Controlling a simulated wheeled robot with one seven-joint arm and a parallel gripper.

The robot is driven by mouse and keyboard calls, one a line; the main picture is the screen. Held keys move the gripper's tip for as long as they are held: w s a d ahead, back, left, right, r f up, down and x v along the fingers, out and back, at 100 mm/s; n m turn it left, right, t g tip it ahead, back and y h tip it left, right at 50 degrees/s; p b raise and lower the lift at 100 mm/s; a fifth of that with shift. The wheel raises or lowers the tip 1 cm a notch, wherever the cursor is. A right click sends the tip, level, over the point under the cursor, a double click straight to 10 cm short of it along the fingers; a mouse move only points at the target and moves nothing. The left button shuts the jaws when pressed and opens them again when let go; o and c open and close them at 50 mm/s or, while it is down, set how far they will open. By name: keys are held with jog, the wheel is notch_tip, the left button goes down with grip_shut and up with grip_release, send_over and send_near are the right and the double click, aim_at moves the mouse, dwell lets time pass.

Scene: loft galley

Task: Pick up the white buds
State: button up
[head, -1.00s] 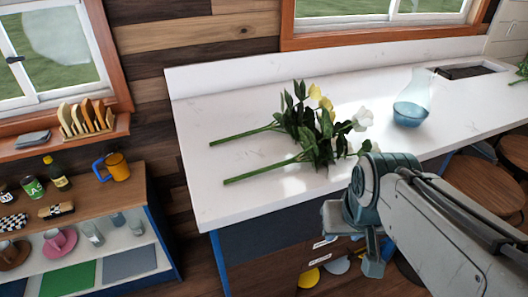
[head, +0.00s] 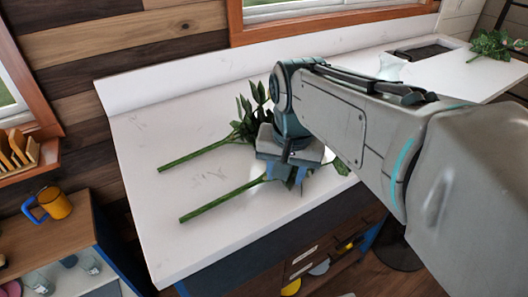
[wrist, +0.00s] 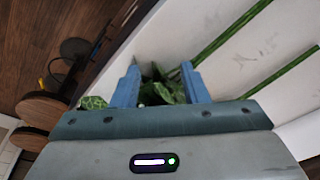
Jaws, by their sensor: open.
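Two leafy green stems lie on the white counter (head: 150,120). The nearer one, which appears to be the white buds (head: 222,200), has its blooms hidden behind my arm. Its stem also shows in the wrist view (wrist: 222,37). The farther spray (head: 200,153), apparently the yellow one, has dark leaves beside my wrist; its stem is at the right of the wrist view (wrist: 285,70). My gripper (head: 292,182) points down over the leafy part of the nearer stem. In the wrist view its blue fingers (wrist: 160,70) are apart, with green leaves between and below them.
A clear vase (head: 390,67) is partly hidden behind my arm. A dark sink (head: 428,49) and green foliage (head: 495,45) are farther right. The counter's left part is clear.

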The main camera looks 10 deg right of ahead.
jog(key=w+r+m+g+b, duration=0.25)
jog(key=w+r+m, duration=0.25)
jog(key=w+m, duration=0.4)
send_over(260, 180)
jog(key=w+d, duration=0.1)
jog(key=d, duration=0.2)
jog(key=shift+m, duration=0.3)
jog(key=f, duration=0.8)
jog(key=shift+w+d+f+b, duration=0.1)
jog(key=shift+d+b, duration=0.1)
jog(key=shift+b, duration=0.2)
jog(key=shift+w+a+f, duration=0.1)
jog(key=shift+w+f, duration=0.05)
jog(key=shift+f, duration=2.6)
jog(key=shift+c, duration=0.2)
grip_shut()
